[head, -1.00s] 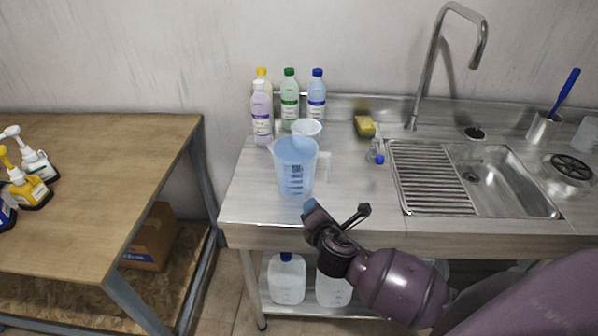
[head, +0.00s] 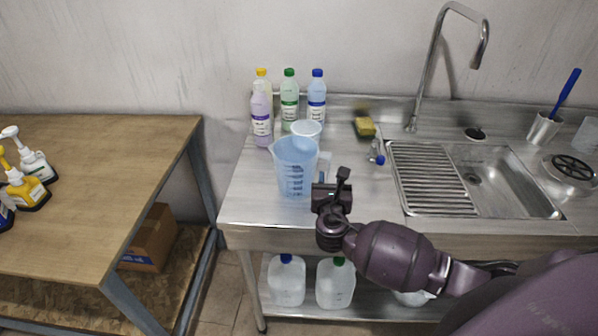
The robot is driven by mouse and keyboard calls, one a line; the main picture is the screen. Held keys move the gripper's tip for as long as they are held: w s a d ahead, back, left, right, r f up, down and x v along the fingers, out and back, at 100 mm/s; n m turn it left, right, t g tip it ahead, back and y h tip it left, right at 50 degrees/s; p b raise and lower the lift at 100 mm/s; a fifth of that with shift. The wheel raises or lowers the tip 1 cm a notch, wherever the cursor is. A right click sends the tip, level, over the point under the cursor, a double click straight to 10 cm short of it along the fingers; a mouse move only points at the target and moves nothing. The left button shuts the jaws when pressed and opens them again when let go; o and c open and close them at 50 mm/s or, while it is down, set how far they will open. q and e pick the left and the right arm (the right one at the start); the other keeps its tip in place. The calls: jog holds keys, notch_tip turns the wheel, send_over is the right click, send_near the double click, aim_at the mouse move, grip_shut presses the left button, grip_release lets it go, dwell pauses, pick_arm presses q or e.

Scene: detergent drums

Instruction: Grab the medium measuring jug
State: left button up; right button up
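A translucent bluish measuring jug (head: 292,172) with dark graduation marks stands upright on the left part of the steel counter, its handle (head: 325,166) toward the right. A smaller whitish jug or cup (head: 306,129) stands just behind it. Another clear vessel (head: 588,134) is partly cut off at the right edge. My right gripper (head: 332,182) is right beside the bluish jug, at its handle. Its fingers look apart, with the handle near or between them; contact is unclear. My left gripper is not in view.
Several bottles (head: 289,98) stand behind the jugs against the wall. A yellow sponge (head: 364,127) and a small blue-capped item (head: 377,153) lie to the right, before the sink (head: 490,180). A wooden table (head: 90,190) with pump bottles stands left, across a gap.

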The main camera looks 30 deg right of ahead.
aim_at(329, 170)
jog(key=shift+x, duration=2.7)
jog(key=shift+w+a, duration=0.1)
jog(key=shift+a, duration=0.1)
grip_shut()
